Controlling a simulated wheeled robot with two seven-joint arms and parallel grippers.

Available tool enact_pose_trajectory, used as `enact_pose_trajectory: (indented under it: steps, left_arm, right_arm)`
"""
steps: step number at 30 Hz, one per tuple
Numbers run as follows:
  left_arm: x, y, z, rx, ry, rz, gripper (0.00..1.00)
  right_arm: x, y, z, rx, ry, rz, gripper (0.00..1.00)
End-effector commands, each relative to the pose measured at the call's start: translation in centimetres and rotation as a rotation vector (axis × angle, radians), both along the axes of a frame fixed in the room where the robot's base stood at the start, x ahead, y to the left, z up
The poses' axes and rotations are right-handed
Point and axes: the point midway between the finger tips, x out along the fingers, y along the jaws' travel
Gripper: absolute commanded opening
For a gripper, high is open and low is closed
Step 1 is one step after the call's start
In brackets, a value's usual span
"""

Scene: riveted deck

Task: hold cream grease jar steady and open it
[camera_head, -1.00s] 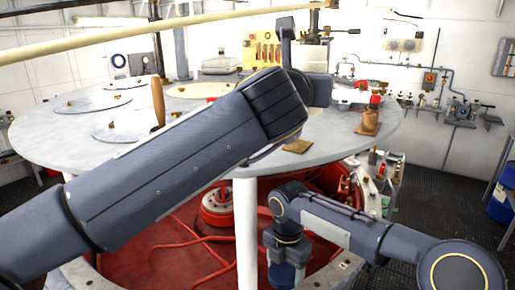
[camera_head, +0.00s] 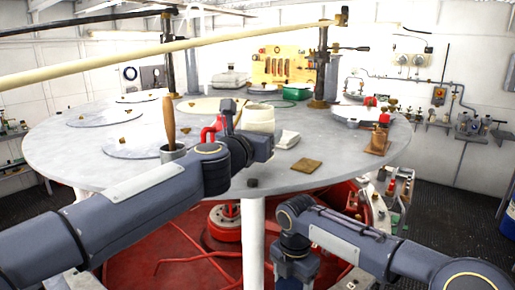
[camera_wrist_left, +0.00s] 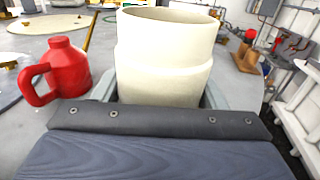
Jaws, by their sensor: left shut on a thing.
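The cream grease jar (camera_head: 260,118) stands on the round grey table, upright.
A red jug (camera_wrist_left: 66,68) stands left of the jar. A cup with a wooden handle (camera_head: 170,125) is further left. A white block (camera_head: 287,139) and a flat tan plate (camera_head: 306,165) lie to the right. A brown stand (camera_head: 379,138) is near the table's right edge.

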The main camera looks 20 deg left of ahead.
Motion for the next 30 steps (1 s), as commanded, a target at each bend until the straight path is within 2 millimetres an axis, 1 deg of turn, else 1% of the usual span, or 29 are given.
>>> enact_pose_trajectory:
  steps: [5, 7, 15, 18, 29, 30]
  left_arm:
    - [0.1, 0.4, -0.4, 0.000, 0.001, 0.001, 0.02]
    - [0.3, 0.7, -0.9, 0.002, 0.004, 0.000, 0.02]
    - [0.3, 0.6, -3.2, 0.002, 0.004, 0.001, 0.02]
    - [0.2, 0.6, -3.6, 0.000, 0.002, -0.001, 0.02]
    - [0.2, 0.5, -3.8, -0.001, 0.000, -0.002, 0.02]
    - [0.2, 0.5, -4.0, -0.001, 0.002, -0.003, 0.67]
  right_arm:
    - [0.0, 0.0, 0.1, 0.000, 0.000, 0.000, 0.40]
    - [0.0, 0.0, 0.2, 0.000, 0.000, 0.000, 0.40]
    - [0.0, 0.0, 0.1, 0.000, 0.000, 0.000, 0.40]
    - [0.0, 0.0, 0.1, 0.000, 0.000, 0.000, 0.40]
    - [0.0, 0.0, 0.0, 0.000, 0.000, 0.000, 0.40]
    - [0.0, 0.0, -0.1, 0.000, 0.000, 0.000, 0.40]
